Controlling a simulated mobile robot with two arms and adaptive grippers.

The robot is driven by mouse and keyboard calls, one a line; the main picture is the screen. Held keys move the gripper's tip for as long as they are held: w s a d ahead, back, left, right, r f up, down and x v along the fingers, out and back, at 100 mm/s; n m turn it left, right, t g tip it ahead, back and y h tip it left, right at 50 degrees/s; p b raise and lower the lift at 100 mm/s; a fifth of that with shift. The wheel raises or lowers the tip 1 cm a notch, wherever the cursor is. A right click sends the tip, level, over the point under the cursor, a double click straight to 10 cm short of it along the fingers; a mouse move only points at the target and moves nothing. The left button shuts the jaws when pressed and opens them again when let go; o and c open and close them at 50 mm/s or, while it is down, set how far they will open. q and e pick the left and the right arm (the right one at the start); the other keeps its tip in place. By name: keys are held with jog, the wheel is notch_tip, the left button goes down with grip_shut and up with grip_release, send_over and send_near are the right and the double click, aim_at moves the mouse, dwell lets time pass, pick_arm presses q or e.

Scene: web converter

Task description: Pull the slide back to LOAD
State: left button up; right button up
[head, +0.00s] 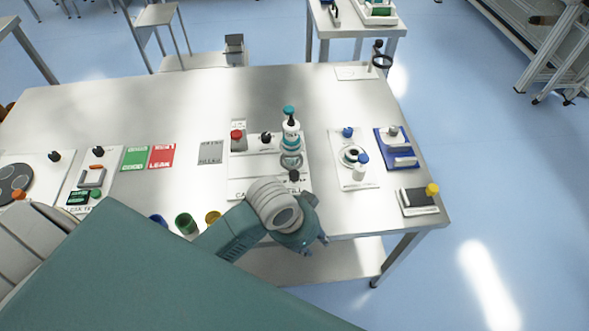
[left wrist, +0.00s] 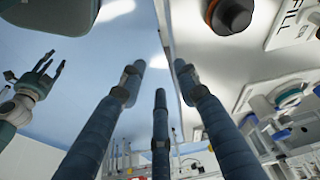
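The white station board (head: 240,170) lies at the middle of the table in the head view. It carries a bottle with a teal cap (head: 289,112), a black knob (head: 294,175) near its front edge, another black knob (head: 266,137) and a red button (head: 237,134). I cannot tell surely which knob belongs to the slide. My left gripper (head: 316,246) is in front of the board, by the table's front edge. In the left wrist view its fingers (left wrist: 158,78) are apart and empty. A dark round knob (left wrist: 232,14) sits beside a FILL label (left wrist: 292,22). My right gripper (left wrist: 48,68) is open at the left.
White and blue fixtures (head: 402,160) stand on the table's right part. Green and red cards (head: 148,157) lie to the left. Coloured cups (head: 186,222) stand close to my left arm. The table's back middle is clear.

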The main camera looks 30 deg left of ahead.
pick_arm(q)
jog(key=w+m, duration=0.1)
jog(key=w+r, duration=0.1)
jog(key=w, duration=0.1)
jog(key=w+m, duration=0.1)
jog(key=shift+w+d+r+m+g, duration=0.15)
jog(key=shift+d+r+m+g, duration=0.15)
jog(key=shift+g, duration=0.1)
jog(key=w, duration=0.1)
jog(key=w+a+r+m, duration=0.1)
jog(key=w, duration=0.1)
jog(key=w+a+r+m, duration=0.1)
jog(key=shift+w+a+r+g+y, duration=0.15)
jog(key=shift+a+r+g+y, duration=0.1)
jog(key=shift+g+y, duration=0.15)
jog(key=w+a+r+m+y, duration=0.1)
jog(key=w+a+r+m, duration=0.1)
jog(key=w+a+r, duration=0.25)
jog(key=g+y, duration=0.1)
send_near(295, 173)
notch_tip(295, 173, down, 9)
jog(key=shift+r+p, duration=0.1)
jog(key=shift+p, duration=1.05)
grip_shut()
